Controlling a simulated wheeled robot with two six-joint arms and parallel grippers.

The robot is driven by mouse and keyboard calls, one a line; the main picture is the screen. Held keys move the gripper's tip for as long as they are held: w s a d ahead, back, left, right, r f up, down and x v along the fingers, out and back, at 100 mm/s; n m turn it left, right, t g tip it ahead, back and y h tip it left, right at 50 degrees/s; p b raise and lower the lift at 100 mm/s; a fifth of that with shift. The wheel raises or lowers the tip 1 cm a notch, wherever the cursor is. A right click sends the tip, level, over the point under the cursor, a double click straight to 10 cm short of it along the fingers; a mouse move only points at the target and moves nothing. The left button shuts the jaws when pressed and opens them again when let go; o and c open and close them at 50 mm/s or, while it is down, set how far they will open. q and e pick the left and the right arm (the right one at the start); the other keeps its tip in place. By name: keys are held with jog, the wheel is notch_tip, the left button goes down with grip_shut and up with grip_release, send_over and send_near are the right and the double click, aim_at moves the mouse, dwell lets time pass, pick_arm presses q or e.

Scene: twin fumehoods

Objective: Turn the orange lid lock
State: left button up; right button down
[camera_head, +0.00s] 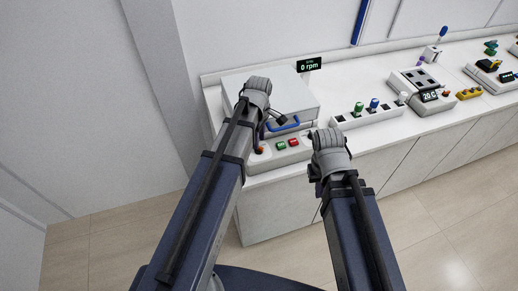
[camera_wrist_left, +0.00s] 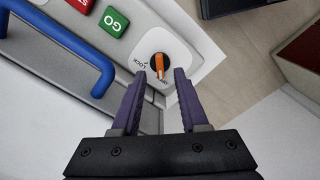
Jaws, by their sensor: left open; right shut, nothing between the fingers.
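The orange lid lock (camera_wrist_left: 159,66) is a small knob on a dark round base with a white plate, with LOCK and another partly hidden word printed around it. In the left wrist view it sits just beyond the fingertips of my left gripper (camera_wrist_left: 167,75), which is open with its purple fingers to either side of the knob's near end. I cannot tell whether they touch it. In the head view the knob (camera_head: 259,149) shows at the left of the machine's front panel. My right gripper (camera_head: 312,133) is shut and empty, to the right of the machine.
The grey machine (camera_head: 300,93) has a blue handle (camera_head: 284,124), a green GO button (camera_head: 281,145) and a red button (camera_head: 293,142). A display (camera_head: 310,64) reads 0 rpm. The floor in front is clear.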

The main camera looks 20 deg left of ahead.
pick_arm(q)
jog(key=shift+f+b, duration=1.05)
jog(key=shift+f, duration=0.55)
pick_arm(e)
notch_tip(320, 180, down, 3)
jog(key=shift+f, duration=0.1)
pick_arm(q)
grip_shut()
